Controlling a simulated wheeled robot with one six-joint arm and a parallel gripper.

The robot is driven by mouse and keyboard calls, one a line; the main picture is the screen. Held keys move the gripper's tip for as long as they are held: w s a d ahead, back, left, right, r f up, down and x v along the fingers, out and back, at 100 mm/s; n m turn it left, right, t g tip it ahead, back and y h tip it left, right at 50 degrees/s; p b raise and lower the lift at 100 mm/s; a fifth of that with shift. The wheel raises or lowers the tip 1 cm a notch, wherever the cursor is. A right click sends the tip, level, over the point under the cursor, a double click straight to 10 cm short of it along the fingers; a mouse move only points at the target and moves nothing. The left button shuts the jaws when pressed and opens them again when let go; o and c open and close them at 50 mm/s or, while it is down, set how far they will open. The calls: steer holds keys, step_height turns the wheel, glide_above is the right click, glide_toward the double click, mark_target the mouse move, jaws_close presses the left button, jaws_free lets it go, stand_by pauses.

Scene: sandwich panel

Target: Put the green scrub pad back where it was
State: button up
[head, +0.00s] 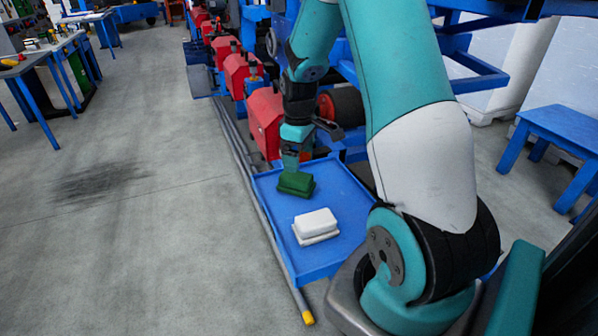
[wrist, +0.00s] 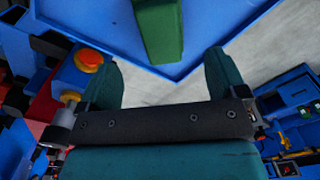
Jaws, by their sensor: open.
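The green scrub pad (head: 295,185) lies on the blue tray (head: 332,188), towards its far left side. In the wrist view the pad (wrist: 160,32) is cut off by the top edge, and its near end lies in line with the gap between my fingers. My gripper (head: 292,167) is right above the pad in the head view, pointing down. In the wrist view my gripper (wrist: 161,70) is open, its two teal fingers apart with nothing held between them. Whether the fingers touch the pad cannot be told.
A white block (head: 316,222) sits on the same tray, nearer the front. Red machine units (head: 266,118) stand behind the tray. A rail with a yellow end (head: 307,317) runs along its left side. A blue stool (head: 563,132) stands at right. The grey floor at left is open.

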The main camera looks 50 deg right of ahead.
step_height(320, 180, up, 2)
steer(key=shift+r, duration=0.15)
steer(key=s+a+r+n+t+y, duration=0.1)
steer(key=a+r, duration=0.3)
steer(key=a, duration=0.5)
steer(key=s+a+r+y, duration=0.1)
steer(key=a+r, duration=0.3)
steer(key=a, duration=0.5)
steer(key=s+a+r+n+y+p, duration=0.1)
steer(key=s+a+r, duration=0.2)
steer(key=s+a, duration=0.4)
steer(key=s+a+r+n+g+y, duration=0.1)
steer(key=s+a+r, duration=0.3)
steer(key=s+a, duration=0.4)
steer(key=shift+s+a+r+p, duration=0.25)
steer(key=shift+s+p, duration=0.15)
steer(key=shift+s, duration=0.55)
